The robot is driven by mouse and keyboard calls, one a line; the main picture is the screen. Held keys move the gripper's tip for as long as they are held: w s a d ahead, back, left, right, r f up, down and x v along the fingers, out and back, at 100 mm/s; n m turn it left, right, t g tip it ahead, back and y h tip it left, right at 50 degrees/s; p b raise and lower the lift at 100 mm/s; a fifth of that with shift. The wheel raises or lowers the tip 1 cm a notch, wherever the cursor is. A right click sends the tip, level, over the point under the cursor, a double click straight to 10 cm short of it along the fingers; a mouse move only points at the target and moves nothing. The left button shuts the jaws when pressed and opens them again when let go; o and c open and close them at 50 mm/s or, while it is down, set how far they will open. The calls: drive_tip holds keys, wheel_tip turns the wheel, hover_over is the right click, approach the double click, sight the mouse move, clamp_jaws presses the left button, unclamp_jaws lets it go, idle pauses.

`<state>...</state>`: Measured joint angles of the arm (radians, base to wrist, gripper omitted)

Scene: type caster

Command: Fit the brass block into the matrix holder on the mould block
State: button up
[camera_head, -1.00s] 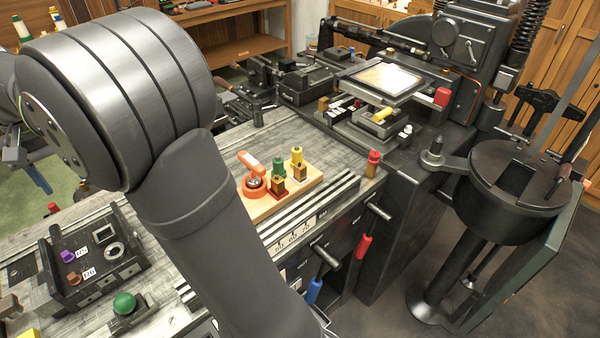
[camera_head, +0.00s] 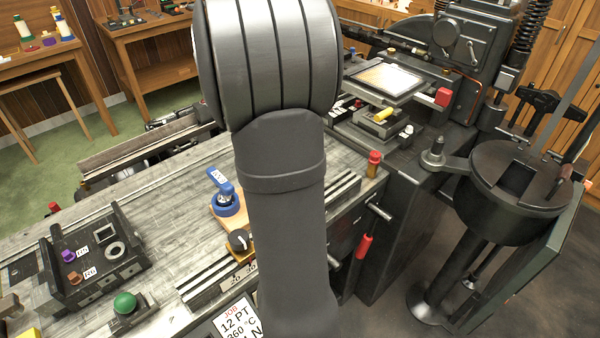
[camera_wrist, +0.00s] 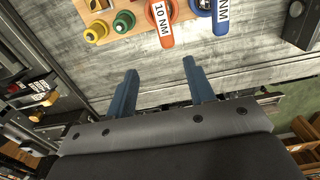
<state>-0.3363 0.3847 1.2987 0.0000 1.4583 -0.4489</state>
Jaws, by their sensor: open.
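In the wrist view, a small brass block (camera_wrist: 97,5) on the wooden board shows partly at the top edge, cut off by the frame. In the head view my arm hides that end of the board. A dark block with a yellow-topped part (camera_head: 381,116) sits on the machine at upper right; it looks like the mould block, but I cannot make out the matrix holder. My gripper (camera_wrist: 159,66) is open and empty in the wrist view, its two blue-grey fingers apart above the grey bench. The tips are below the board in the picture, away from the brass block.
A dark fixture (camera_head: 93,255) and a green knob (camera_head: 125,302) lie at left. The bench (camera_wrist: 230,45) between fingers and fixture is bare.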

drive_tip(key=w+d, duration=0.2)
drive_tip(key=d, duration=1.2)
wheel_tip(320, 180, down, 13)
drive_tip(key=shift+s+d+r, duration=0.1)
drive_tip(key=shift+r, duration=0.1)
drive_tip(key=shift+a+f, duration=0.15)
drive_tip(key=shift+f, duration=1.15)
drive_tip(key=shift+a+f, duration=0.15)
drive_tip(key=shift+f, duration=1.15)
clamp_jaws()
drive_tip(key=shift+r, duration=0.15)
